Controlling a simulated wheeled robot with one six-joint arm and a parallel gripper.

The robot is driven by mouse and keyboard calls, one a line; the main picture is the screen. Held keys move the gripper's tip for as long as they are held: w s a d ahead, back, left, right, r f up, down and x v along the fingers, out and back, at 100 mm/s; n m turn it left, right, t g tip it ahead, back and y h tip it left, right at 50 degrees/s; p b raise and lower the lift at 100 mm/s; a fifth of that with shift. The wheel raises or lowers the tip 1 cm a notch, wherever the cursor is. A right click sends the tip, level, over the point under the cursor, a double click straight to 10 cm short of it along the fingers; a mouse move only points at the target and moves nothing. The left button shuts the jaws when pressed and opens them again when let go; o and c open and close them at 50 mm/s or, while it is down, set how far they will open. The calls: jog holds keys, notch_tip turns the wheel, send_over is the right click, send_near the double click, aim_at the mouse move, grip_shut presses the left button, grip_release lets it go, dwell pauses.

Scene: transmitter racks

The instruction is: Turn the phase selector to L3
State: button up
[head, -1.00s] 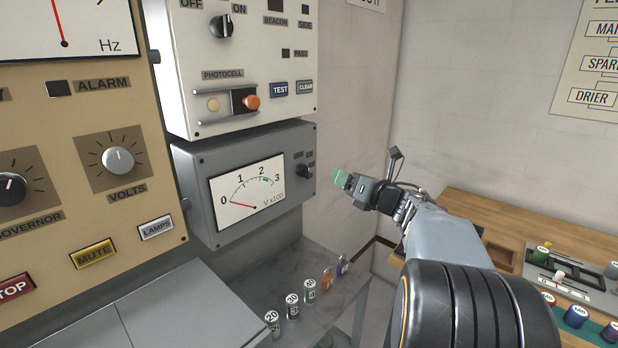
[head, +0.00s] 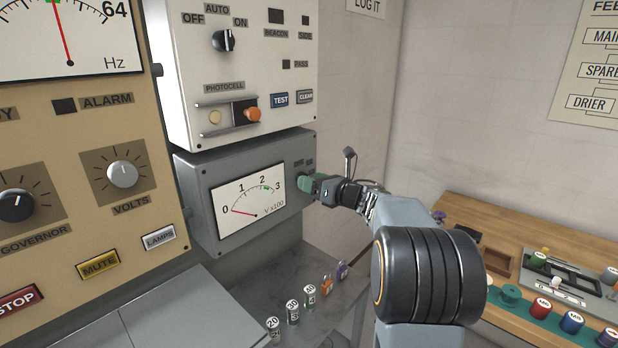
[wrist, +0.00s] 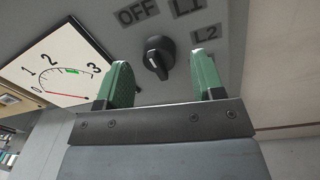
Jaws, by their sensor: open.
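The phase selector (wrist: 157,57) is a small black knob on the grey meter panel (head: 207,195). In the head view my gripper (head: 308,184) is at the panel's right side and hides the knob.
The voltmeter (head: 250,197) needle rests near 0. A white photocell panel (head: 255,70) is directly above. Several small labelled cylinders (head: 292,311) stand on the grey shelf below. A wooden bench (head: 500,225) with coloured parts is at the right.

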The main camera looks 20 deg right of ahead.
jog(key=shift+x, duration=0.85)
jog(key=shift+c, duration=0.3)
